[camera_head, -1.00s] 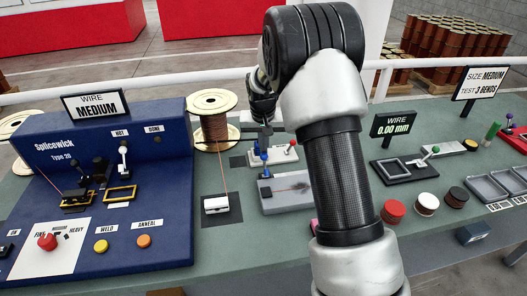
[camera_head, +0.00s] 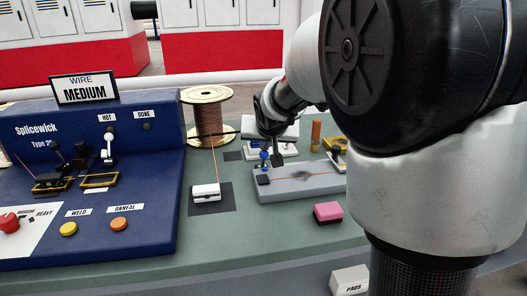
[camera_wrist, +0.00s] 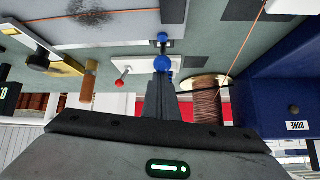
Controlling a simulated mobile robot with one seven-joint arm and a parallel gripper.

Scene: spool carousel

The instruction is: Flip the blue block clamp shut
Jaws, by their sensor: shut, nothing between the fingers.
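The grey block (camera_head: 318,190) lies on the green bench with a copper wire along its top; its left end carries the blue clamp. The clamp's blue ball knob (camera_head: 264,155) stands above the block end. In the wrist view the blue ball (camera_wrist: 162,63) is right at my fingertips, with a smaller blue part (camera_wrist: 162,38) beyond it. My gripper (camera_head: 279,158) is shut and empty, pointing down just right of the knob in the head view. I cannot tell whether fingers and knob touch.
The copper spool (camera_head: 208,115) stands behind left, its wire running to a white clamp block (camera_head: 206,191). The blue Splicewick machine (camera_head: 150,190) fills the left. A pink block (camera_head: 328,212) sits in front. A red-knobbed lever (camera_wrist: 120,83) is near my fingers.

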